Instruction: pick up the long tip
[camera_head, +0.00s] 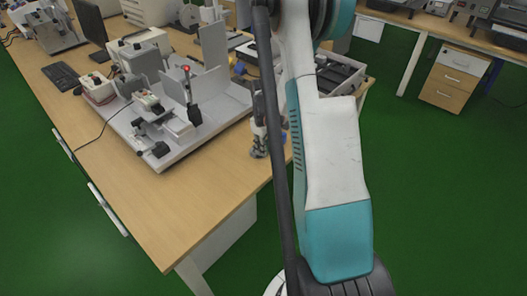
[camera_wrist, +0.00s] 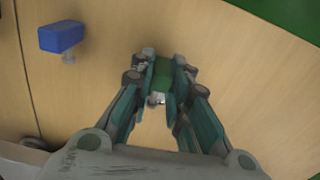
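My gripper (camera_wrist: 164,68) is in the middle of the wrist view, with its fingers drawn in on both sides of a green block (camera_wrist: 162,76). The block fills the gap between the pads, and a small shiny end shows below it. Whether the block is the long tip cannot be told. A blue block (camera_wrist: 61,37) with a short clear piece under it stands apart to the left.
The wooden table (camera_head: 165,215) carries a grey fixture on a light base plate (camera_head: 180,147), left of my gripper. A keyboard (camera_head: 61,76) lies farther left. A drawer cabinet (camera_head: 455,77) stands across the green floor. The table's front corner is bare.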

